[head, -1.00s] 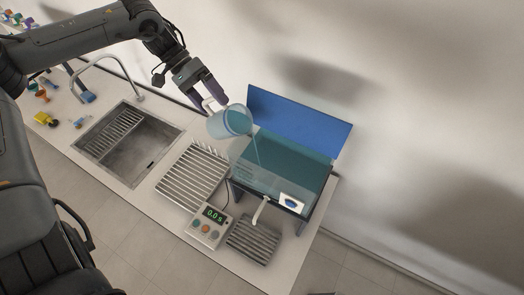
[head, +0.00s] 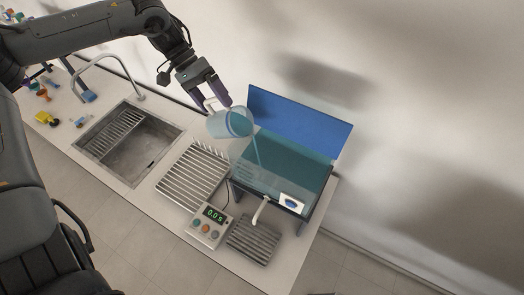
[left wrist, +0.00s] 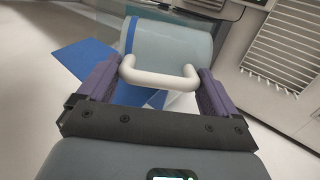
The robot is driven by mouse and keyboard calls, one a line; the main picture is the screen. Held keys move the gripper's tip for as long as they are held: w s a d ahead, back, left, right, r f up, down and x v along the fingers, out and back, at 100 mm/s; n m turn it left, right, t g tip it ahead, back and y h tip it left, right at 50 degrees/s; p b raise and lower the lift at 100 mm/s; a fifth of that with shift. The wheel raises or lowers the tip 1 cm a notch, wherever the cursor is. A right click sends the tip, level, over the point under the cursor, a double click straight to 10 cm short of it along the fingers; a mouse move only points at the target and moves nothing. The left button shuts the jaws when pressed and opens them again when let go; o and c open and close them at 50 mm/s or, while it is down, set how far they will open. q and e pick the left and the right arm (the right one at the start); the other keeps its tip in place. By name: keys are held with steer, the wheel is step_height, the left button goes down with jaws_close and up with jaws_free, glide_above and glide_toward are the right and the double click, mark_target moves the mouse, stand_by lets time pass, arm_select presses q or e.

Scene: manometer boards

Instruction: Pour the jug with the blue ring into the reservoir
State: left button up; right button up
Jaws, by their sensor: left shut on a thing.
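The jug (head: 227,124) is translucent with a blue ring near its rim and a white handle. It is tilted with its mouth toward the reservoir, and a thin teal stream falls from it. The reservoir (head: 281,160) is a clear tank holding teal liquid, below and right of the jug, with a blue panel behind. My left gripper (head: 216,101) is shut on the jug's handle. In the left wrist view, the white handle (left wrist: 158,77) sits between the purple fingers and the jug body (left wrist: 172,45) lies beyond. My right gripper is not in view.
A sink (head: 128,140) with a curved tap is to the left. A slatted rack (head: 192,177) stands between sink and reservoir. A timer box (head: 209,226) reading 0.0 s and a small drain grate (head: 253,241) are in front. Small coloured fittings (head: 47,118) lie at far left.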

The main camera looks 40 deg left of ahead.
arm_select(q)
steer(key=shift+w+d+r+y, duration=0.1)
steer(key=shift+d+y, duration=0.25)
steer(key=shift+y, duration=0.05)
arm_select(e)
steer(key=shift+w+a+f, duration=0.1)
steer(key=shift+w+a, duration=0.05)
arm_select(q)
steer(key=shift+w+d+g+y, duration=0.1)
steer(key=shift+d+g+y, duration=0.25)
steer(key=shift+y, duration=0.15)
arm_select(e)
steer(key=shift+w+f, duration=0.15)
arm_select(q)
steer(key=shift+w+d+y+b, duration=0.1)
steer(key=shift+d+y+b, duration=0.25)
steer(key=shift+d+y, duration=0.15)
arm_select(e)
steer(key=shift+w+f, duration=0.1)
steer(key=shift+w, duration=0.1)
